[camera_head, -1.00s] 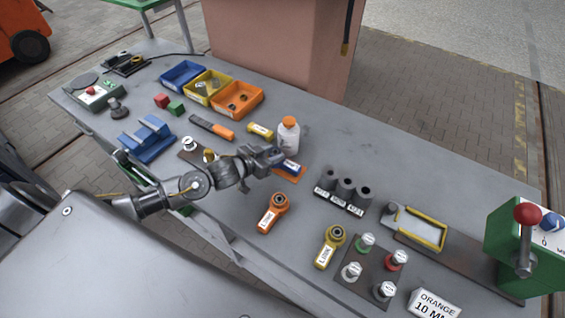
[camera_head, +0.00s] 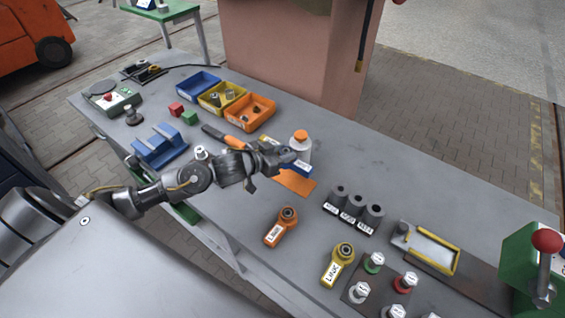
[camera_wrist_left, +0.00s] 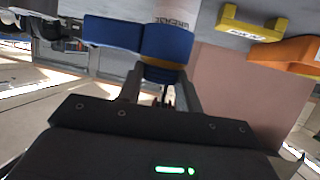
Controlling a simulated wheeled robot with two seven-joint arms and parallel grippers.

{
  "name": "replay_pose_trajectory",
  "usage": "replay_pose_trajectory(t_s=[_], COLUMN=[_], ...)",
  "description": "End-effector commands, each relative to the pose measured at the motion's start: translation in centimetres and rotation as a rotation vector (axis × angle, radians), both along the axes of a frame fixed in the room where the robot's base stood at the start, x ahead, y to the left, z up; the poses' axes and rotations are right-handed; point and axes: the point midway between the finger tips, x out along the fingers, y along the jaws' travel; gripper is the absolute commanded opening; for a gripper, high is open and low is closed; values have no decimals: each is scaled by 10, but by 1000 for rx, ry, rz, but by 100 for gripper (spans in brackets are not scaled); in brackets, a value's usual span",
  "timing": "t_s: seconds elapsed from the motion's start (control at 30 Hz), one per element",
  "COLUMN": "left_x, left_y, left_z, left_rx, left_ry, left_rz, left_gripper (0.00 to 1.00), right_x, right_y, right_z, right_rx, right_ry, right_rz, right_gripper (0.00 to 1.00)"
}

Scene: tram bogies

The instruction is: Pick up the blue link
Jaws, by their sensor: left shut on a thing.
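The blue link (camera_head: 297,168) with a white label is in my left gripper (camera_head: 279,160), above the orange mat (camera_head: 297,183). In the left wrist view the blue link (camera_wrist_left: 115,33) shows large at the top, with its round end between the fingers of my left gripper (camera_wrist_left: 160,88). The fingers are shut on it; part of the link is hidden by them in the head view. An orange link (camera_head: 281,228) and a yellow link (camera_head: 338,265) lie on the table, to the right of the gripper and nearer. My right gripper is not in view.
A white bottle with an orange cap (camera_head: 301,146) stands close behind the held link. Dark cylinders (camera_head: 355,210) stand to the right. Blue, yellow and orange bins (camera_head: 263,115) and a blue stand (camera_head: 160,150) are to the left. The table's back right is clear.

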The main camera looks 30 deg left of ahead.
Motion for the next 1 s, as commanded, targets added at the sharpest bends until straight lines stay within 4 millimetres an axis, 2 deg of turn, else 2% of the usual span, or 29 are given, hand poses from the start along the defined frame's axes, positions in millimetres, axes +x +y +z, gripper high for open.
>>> replay_pose_trajectory(t_s=[0.03, 0.3, 0.5, 0.7, 1.0], left_x=[2, 2, 1, 1, 2], left_y=[0, 1, 0, 0, 2], left_z=[15, 70, 100, 112, 114], left_rx=[-1, 1, -1, -2, -1], left_ry=[-10, -10, -7, -5, -3], left_rz=[-1, -1, -1, 0, 4], left_gripper=[0, 0, 0, 0, 0], right_x=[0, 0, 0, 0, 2], right_y=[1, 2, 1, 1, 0], right_z=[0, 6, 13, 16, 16], right_rx=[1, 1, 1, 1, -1], right_ry=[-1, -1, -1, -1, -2], right_rz=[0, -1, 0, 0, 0], right_gripper=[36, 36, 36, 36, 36])
